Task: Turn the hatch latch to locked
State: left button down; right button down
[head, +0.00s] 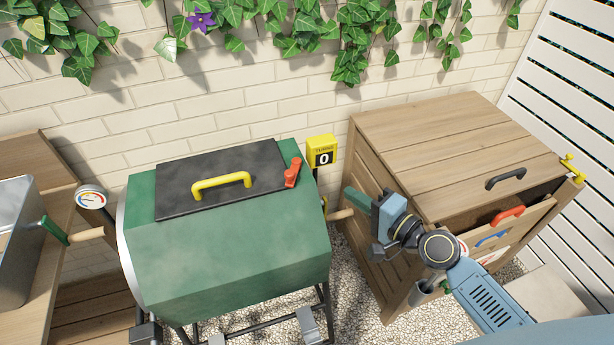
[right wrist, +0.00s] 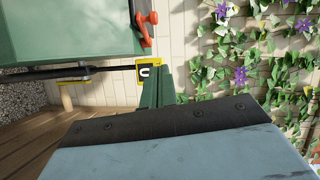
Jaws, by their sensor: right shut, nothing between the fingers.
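The red hatch latch (head: 292,172) sits at the right edge of the dark hatch lid (head: 170,191) on top of the green drum (head: 225,255). The latch slants up and to the right in the head view. The lid lies closed and has a yellow handle (head: 221,181). The latch also shows at the top of the right wrist view (right wrist: 146,22). My right gripper (head: 351,195) is shut and empty, right of the drum and apart from the latch. Its green fingers show in the right wrist view (right wrist: 158,82). My left gripper is out of view.
A wooden crank handle (head: 341,214) is close by the gripper. A wooden cabinet (head: 430,140) stands right. A metal tray (head: 22,235) lies on the left bench.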

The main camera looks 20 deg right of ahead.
jog(key=x, duration=0.3)
jog(key=a+p+x, duration=0.1)
jog(key=x, duration=0.3)
jog(key=s+a+x, duration=0.1)
jog(key=x, duration=0.3)
jog(key=shift+w+f+p, duration=0.2)
jog(key=shift+p, duration=0.2)
jog(key=shift+w+a+f, duration=0.15)
jog(key=shift+a, duration=0.4)
jog(key=shift+a, duration=0.1)
